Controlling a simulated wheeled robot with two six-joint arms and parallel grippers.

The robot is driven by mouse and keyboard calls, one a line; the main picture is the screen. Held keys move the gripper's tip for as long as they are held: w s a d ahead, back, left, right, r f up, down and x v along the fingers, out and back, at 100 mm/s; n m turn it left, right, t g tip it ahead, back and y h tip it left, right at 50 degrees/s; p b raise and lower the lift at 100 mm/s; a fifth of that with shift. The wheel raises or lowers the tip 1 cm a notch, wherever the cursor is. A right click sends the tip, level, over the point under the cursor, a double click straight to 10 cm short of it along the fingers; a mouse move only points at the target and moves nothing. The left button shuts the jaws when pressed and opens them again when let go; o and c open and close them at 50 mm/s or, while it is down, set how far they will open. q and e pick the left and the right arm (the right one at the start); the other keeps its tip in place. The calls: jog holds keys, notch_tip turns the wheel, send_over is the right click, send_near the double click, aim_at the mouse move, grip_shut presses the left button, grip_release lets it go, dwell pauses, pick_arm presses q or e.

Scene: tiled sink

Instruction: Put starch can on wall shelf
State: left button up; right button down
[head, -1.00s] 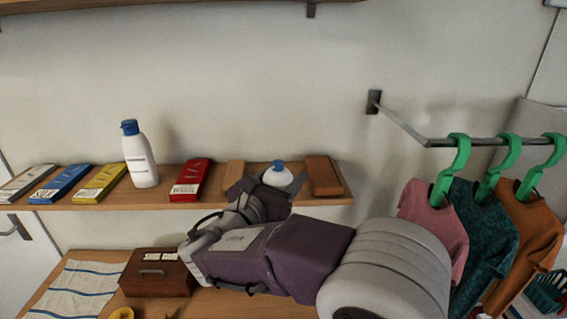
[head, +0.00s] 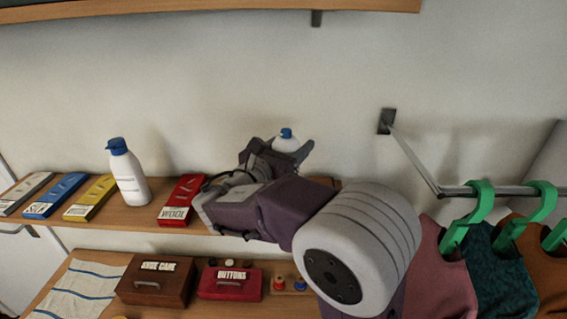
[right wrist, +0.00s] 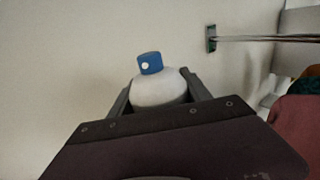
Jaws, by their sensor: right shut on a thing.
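A white can with a blue cap (head: 287,143) is held between the fingers of my right gripper (head: 280,150), above the right part of the lower wall shelf (head: 150,218). In the right wrist view the can's blue cap and rounded white top (right wrist: 160,90) show between the two fingers; its lower part and label are hidden. A second white bottle with a blue cap (head: 128,172) stands on the lower shelf. A higher wooden shelf (head: 200,19) crosses the top of the head view. My left gripper is not in view.
White, blue (head: 55,195), yellow (head: 92,197) and red (head: 180,200) boxes lie on the lower shelf. Below it are a brown box (head: 155,280) and a red box (head: 230,284). A rail (head: 415,160) with hanging clothes is at right.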

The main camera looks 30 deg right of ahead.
jog(key=w+f+p, duration=0.1)
jog(key=w+f, duration=0.2)
jog(key=f, duration=0.3)
jog(key=shift+w+d, duration=0.15)
jog(key=shift+w, duration=0.15)
jog(key=c, duration=0.8)
grip_release()
jog(key=shift+f, duration=0.15)
jog(key=o, duration=0.3)
jog(key=shift+s, duration=0.1)
pick_arm(q)
jog(key=b, duration=0.1)
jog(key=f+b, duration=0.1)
jog(key=b, duration=0.1)
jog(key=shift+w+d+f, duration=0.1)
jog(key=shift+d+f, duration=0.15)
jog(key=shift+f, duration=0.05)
pick_arm(e)
jog(key=v, duration=1.2)
jog(key=shift+s+a, duration=0.1)
jog(key=shift+a, duration=0.1)
